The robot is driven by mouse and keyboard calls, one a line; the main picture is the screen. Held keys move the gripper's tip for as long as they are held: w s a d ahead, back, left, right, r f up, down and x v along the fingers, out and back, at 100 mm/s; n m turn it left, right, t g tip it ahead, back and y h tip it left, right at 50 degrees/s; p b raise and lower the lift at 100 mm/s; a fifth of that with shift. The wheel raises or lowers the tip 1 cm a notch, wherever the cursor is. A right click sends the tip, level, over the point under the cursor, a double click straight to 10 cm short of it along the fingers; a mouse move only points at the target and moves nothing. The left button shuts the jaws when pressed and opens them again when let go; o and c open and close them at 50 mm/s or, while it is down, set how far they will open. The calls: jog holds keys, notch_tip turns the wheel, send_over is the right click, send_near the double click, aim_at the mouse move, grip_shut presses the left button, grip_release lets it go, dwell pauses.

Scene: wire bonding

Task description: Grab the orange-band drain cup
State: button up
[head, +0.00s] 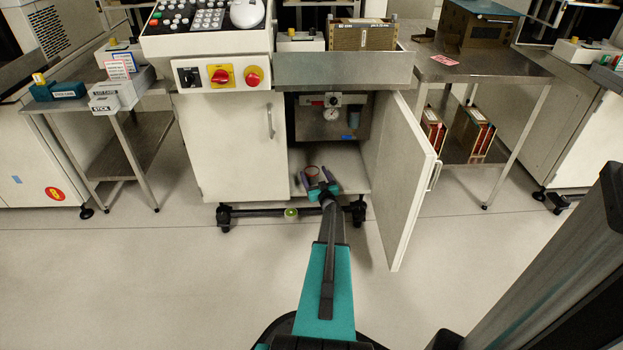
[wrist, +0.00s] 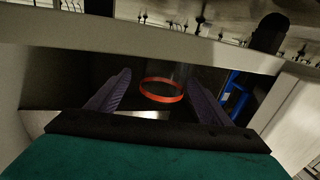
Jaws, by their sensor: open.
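The orange-band drain cup (head: 312,170) is at the bottom of the open cabinet in the head view, and it is small there. In the wrist view its orange band (wrist: 162,96) shows as a bright ring, with a dim, see-through body that is hard to make out. My gripper (head: 314,178) is open and reaches in at the cabinet's lower front. In the wrist view the two dark fingers of my gripper (wrist: 160,84) stand left and right of the band, with visible gaps. I cannot tell how deep the cup sits between them.
The cabinet door (head: 408,175) stands open on the right of my arm. The closed door (head: 233,145) is on the left. A pressure gauge (head: 331,114) is inside, above the cup. A blue part (wrist: 234,90) is right of the fingers.

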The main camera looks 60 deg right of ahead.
aim_at(310, 168)
jog(key=shift+w+d, duration=0.1)
dwell(0.3)
jog(key=shift+b+x, duration=1.3)
jog(key=shift+x, duration=0.65)
jog(key=shift+w+d, duration=0.2)
jog(key=shift+w, duration=0.35)
jog(key=shift+c, duration=0.2)
jog(key=c, duration=1.1)
